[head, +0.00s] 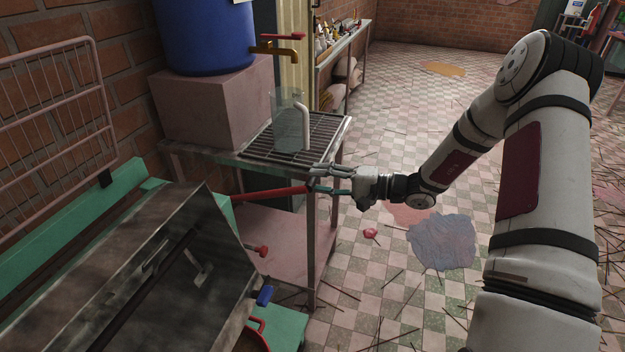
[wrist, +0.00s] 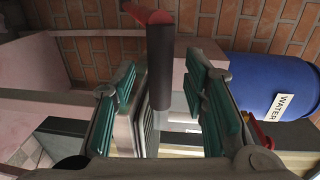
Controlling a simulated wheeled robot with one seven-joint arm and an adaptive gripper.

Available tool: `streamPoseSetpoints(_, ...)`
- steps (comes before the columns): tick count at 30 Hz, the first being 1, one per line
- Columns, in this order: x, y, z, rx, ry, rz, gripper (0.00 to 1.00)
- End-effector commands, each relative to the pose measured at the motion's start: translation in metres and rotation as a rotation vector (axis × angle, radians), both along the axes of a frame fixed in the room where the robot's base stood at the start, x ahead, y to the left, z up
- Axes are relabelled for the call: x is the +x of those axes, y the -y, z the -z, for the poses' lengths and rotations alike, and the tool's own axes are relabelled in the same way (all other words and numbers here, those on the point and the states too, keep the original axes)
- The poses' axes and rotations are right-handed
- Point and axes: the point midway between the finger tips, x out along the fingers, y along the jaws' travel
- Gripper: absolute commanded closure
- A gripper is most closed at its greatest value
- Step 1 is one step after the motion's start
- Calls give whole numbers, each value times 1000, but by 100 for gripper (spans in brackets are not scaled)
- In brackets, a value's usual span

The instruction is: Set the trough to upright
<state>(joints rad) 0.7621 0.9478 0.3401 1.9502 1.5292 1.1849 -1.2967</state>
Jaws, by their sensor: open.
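The trough (head: 215,240) is a dark, worn metal box at the lower left of the head view. It is tilted on a green frame (head: 50,235). A red lever (head: 268,194) sticks out from its far end, toward my gripper. My gripper (head: 318,180) is open at the lever's free end. The lever's joint with the trough is not clear.
A metal rack table (head: 335,130) with a clear jug (head: 288,125) stands just behind my gripper. A blue water barrel (head: 205,35) with a brass tap sits on a pink block (head: 205,105). A blue-handled part (head: 264,296) juts from the trough's near side. Open tiled floor lies right.

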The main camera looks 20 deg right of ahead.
Motion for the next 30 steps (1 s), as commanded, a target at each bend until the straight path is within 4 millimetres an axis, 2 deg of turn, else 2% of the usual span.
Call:
streamPoseSetpoints(6, 13, -18, 3, -1, -1, -1, 60)
streamPoseSetpoints(17, 16, -22, 3, 0, 0, 0, 60)
streamPoseSetpoints(22, 16, -22, 3, 0, 0, 0, 96)
streamPoseSetpoints(23, 16, -22, 3, 0, 0, 0, 100)
streamPoseSetpoints(30, 16, -22, 2, -2, -2, 0, 100)
